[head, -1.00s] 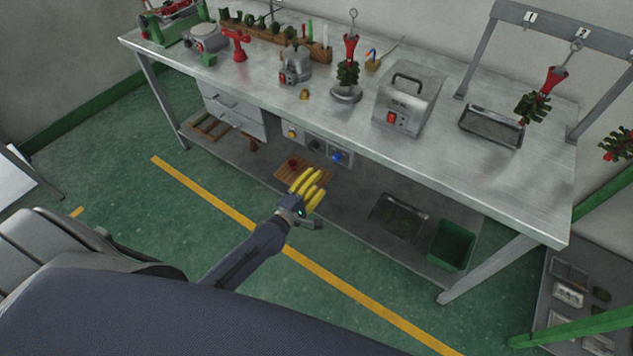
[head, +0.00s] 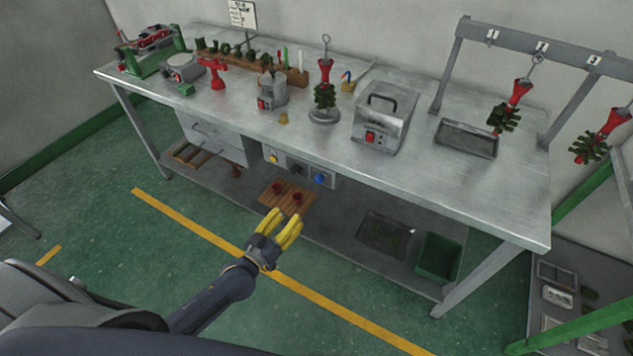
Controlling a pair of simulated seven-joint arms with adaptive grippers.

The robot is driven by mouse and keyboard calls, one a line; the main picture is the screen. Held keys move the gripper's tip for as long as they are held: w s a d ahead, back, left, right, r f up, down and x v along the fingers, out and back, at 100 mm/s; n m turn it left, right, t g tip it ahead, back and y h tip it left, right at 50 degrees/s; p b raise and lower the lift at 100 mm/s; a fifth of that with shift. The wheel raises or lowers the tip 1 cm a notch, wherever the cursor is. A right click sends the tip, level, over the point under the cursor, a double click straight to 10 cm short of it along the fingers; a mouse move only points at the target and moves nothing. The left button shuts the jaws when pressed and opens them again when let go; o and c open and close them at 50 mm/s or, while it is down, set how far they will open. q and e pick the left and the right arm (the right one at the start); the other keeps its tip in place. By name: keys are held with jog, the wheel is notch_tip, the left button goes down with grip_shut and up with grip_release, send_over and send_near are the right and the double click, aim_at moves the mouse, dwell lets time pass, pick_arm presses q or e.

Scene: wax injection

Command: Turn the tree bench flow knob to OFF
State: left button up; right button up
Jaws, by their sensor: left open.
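A control panel (head: 305,185) hangs under the front edge of the steel bench (head: 410,185). It carries a yellow button or knob (head: 273,157), a dark knob (head: 297,169) and a blue knob (head: 320,179). I cannot read their labels, their settings, or which is the flow knob. My left gripper (head: 288,229), with yellow fingers, is open and empty. In the head view it shows below the panel, in front of the lower shelf, apart from the knobs. My right gripper is not in view.
On the lower shelf are a wooden board (head: 287,203) with red pieces, a dark tray (head: 385,234) and a green bin (head: 438,257). Drawers (head: 213,140) flank the panel at left. A wax pot (head: 271,91), a metal box (head: 386,120) and wax trees stand on top.

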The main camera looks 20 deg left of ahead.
aim_at(317, 181)
pick_arm(q)
jog(key=shift+m, duration=0.3)
jog(key=x, duration=1.7)
jog(key=shift+w+d, duration=0.1)
jog(key=shift+w, duration=0.15)
grip_shut()
